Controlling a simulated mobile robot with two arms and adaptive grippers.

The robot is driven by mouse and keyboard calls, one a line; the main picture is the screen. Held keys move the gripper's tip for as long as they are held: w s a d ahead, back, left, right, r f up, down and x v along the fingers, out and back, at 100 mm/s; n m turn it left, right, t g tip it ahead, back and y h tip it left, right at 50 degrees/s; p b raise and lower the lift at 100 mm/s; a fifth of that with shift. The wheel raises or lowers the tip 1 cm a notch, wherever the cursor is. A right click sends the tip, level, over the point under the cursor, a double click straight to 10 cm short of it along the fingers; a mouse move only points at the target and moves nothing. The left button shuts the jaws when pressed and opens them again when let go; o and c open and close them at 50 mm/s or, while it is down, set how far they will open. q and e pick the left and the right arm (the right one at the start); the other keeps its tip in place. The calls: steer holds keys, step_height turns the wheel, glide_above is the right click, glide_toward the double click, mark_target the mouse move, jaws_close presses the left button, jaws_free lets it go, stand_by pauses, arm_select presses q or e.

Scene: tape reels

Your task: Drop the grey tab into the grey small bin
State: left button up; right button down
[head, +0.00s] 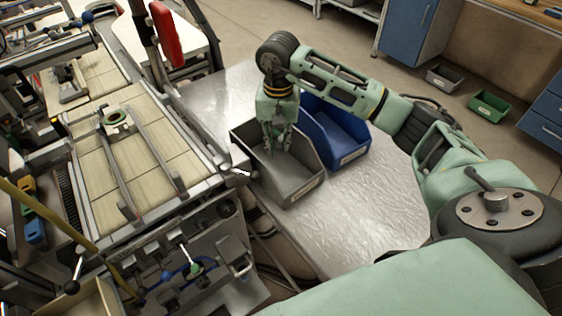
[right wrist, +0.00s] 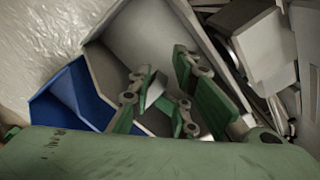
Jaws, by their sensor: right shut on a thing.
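The grey small bin (head: 298,190) stands on the silvery table beside the blue bin. My right gripper (head: 277,148) points down over the grey bin's opening, with its fingertips at or just inside the mouth. In the right wrist view the gripper (right wrist: 165,98) is shut on a small pale grey piece, the grey tab (right wrist: 155,92), mostly hidden by the fingers. The grey bin's inside (right wrist: 150,35) shows behind the fingers there. The tab cannot be made out in the head view. My left gripper is not in view.
The blue bin (head: 335,135) stands directly right of the grey bin. The silvery table (head: 375,215) is clear in front of the bins. A conveyor machine (head: 125,150) stands close on the left. Another grey bin (head: 445,76) and a green bin (head: 488,106) lie on the floor.

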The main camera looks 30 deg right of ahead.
steer(key=c, duration=1.5)
jaws_free()
steer(key=shift+o, duration=0.2)
steer(key=shift+r, duration=0.1)
step_height(320, 180, up, 12)
